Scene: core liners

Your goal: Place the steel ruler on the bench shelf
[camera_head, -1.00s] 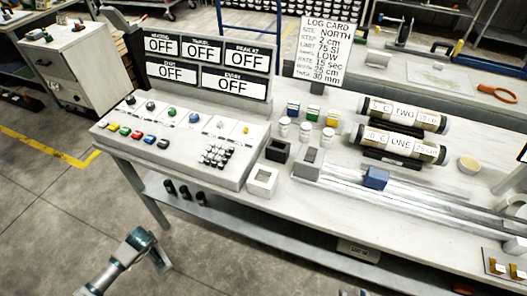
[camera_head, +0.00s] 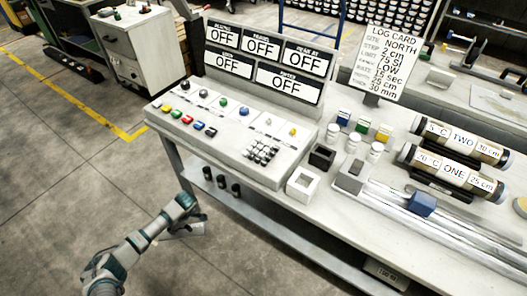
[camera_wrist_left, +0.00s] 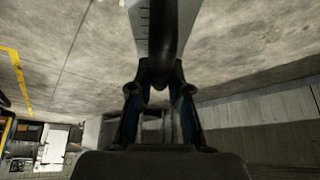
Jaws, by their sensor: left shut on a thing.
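My left gripper (camera_head: 188,222) is beside the left end of the bench, over the floor and near the open end of the lower bench shelf (camera_head: 280,232). In the left wrist view the gripper (camera_wrist_left: 160,75) is shut on the steel ruler (camera_wrist_left: 146,20), a pale strip with dark tick marks. A dark finger covers the ruler's middle, and its far end runs out of the top of that view. My right gripper is not in view.
Several dark cylinders (camera_head: 221,181) stand at the shelf's left end. A bench leg (camera_head: 176,160) stands near my left gripper. The control panel (camera_head: 235,125), white box (camera_head: 302,185) and labelled core tubes (camera_head: 455,175) are on the bench top. The shelf's middle looks clear.

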